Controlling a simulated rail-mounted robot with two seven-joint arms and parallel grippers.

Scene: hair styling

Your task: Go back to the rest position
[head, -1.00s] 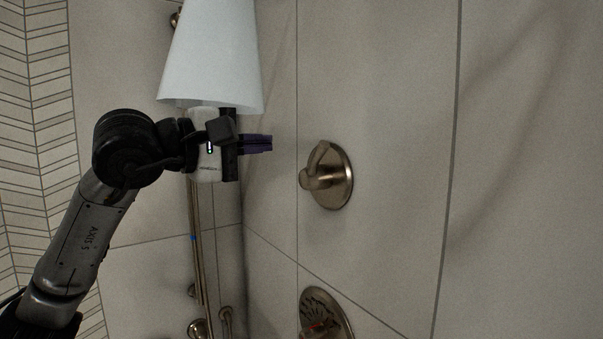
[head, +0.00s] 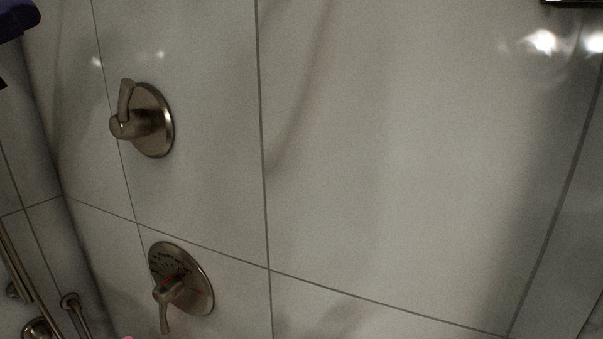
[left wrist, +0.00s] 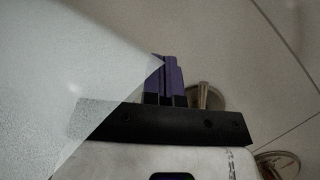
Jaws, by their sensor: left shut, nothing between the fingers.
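My left gripper shows in the left wrist view (left wrist: 168,82) with its purple fingers side by side, shut and empty. In the head view only a purple fingertip of it (head: 16,20) shows at the top left corner. The rest of that arm is outside the head view. My right gripper is in neither current view. No object of the task shows in either gripper.
A metal lever handle (head: 150,122) and a lower round valve with lever (head: 182,278) stand out from the tiled wall (head: 400,150). Metal pipes (head: 25,270) run at the lower left. A pale translucent cone (left wrist: 60,80) fills the left wrist view's left side.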

